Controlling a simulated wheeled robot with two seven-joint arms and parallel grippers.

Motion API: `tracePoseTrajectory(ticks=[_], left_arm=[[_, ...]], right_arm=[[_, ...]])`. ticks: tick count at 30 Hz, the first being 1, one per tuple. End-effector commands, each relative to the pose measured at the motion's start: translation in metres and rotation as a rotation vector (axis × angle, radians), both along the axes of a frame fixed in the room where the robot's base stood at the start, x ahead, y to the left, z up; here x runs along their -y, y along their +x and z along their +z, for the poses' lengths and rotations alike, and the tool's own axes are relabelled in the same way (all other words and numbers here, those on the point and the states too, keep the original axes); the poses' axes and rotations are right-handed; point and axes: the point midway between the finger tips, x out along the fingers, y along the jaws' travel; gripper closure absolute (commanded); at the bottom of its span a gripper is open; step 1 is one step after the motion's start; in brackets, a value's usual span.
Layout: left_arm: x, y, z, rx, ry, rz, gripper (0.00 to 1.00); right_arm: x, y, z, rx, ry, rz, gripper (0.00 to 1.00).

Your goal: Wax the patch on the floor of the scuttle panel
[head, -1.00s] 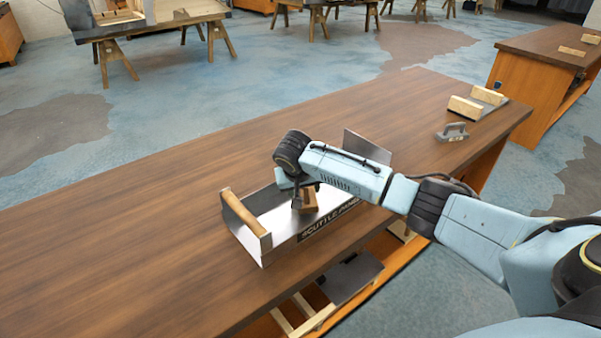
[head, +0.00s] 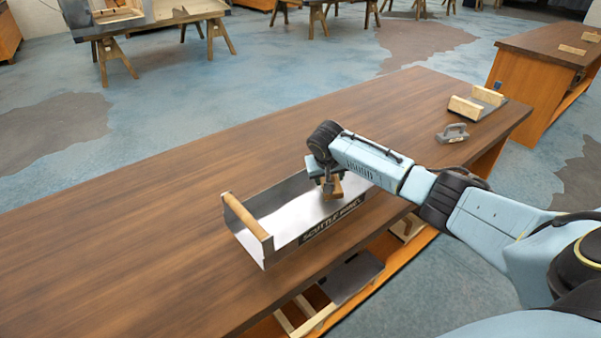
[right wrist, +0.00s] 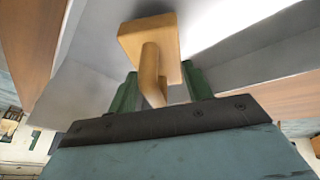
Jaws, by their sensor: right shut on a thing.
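The scuttle panel (head: 262,229) is a grey metal tray with a wooden bar at its left end and a name plate on its near side. It stands on the brown workbench. My right gripper (head: 327,182) is over the tray's right part, shut on a wooden block with a handle (head: 333,191). In the right wrist view the block (right wrist: 150,42) shows between the green fingers of my right gripper (right wrist: 158,92), within the tray's grey walls. I cannot tell whether the block touches the floor. No distinct patch shows on the bright visible floor. My left gripper is not in view.
A grey tool with a handle (head: 453,133) and a mitre-box-like piece with wooden sides (head: 478,104) stand at the bench's far right. The workbench (head: 130,240) is clear left of the tray. A shelf below holds a dark flat panel (head: 352,276).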

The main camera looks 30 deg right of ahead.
Motion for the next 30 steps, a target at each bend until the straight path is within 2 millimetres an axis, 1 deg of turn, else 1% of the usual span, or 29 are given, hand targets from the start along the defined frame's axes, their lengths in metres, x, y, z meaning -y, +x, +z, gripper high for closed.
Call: tracePoseTrajectory(ticks=[1, 6, 11, 30], left_arm=[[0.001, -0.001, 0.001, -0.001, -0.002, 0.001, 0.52], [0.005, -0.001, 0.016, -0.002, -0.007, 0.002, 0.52], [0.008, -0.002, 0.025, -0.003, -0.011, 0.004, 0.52], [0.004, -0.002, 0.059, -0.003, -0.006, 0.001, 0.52]], right_arm=[[0.006, -0.001, 0.0, -0.001, 0.0, -0.004, 0.68], [0.004, -0.002, 0.002, -0.002, 0.001, -0.003, 0.68], [-0.011, -0.002, 0.003, 0.0, 0.001, -0.002, 0.68], [-0.064, -0.008, 0.002, -0.001, 0.001, -0.011, 0.68]])
